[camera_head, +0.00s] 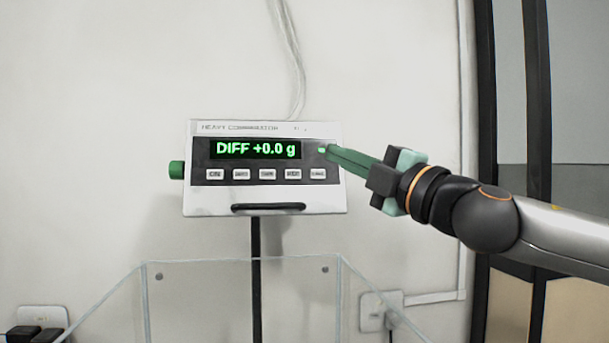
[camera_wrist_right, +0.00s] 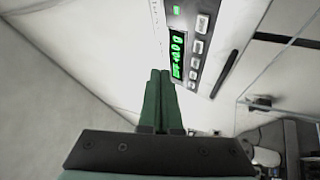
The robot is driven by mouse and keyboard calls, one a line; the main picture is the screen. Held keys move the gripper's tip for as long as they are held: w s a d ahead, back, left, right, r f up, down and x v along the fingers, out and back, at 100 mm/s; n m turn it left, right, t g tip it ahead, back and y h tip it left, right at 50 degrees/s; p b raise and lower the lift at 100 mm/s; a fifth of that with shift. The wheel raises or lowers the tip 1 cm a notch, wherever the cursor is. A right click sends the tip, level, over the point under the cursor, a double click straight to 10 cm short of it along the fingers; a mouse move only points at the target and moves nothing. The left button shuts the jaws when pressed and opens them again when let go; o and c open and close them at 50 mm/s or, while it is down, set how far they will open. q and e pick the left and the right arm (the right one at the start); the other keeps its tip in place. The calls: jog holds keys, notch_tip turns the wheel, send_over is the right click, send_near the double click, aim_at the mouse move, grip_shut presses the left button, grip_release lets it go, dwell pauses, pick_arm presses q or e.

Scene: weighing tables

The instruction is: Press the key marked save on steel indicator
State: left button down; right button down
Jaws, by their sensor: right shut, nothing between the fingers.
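The steel indicator (camera_head: 225,208) is mounted on a dark post in front of the wall. Its display reads DIFF +0.0 g in green. A row of several pale keys lies under the display; the rightmost key (camera_head: 317,174) has a label too small to read surely. The indicator also shows tilted in the right wrist view (camera_wrist_right: 227,30). My right gripper (camera_head: 325,150) is shut and empty, its green fingers pointing left at the panel's right part, above the rightmost key and near a small green light. I cannot tell whether the fingertips touch the panel. My left gripper is not in view.
A clear-walled enclosure (camera_head: 240,270) stands below the indicator. A green knob (camera_head: 176,170) sticks out from the indicator's left side. A cable (camera_head: 290,60) runs up the wall. Wall sockets (camera_head: 380,311) are low on both sides. A dark frame (camera_head: 482,200) stands at right.

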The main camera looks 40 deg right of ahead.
aim_at(318, 174)
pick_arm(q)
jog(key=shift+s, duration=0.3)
pick_arm(e)
jog(key=shift+s, duration=0.25)
jog(key=shift+w, duration=0.1)
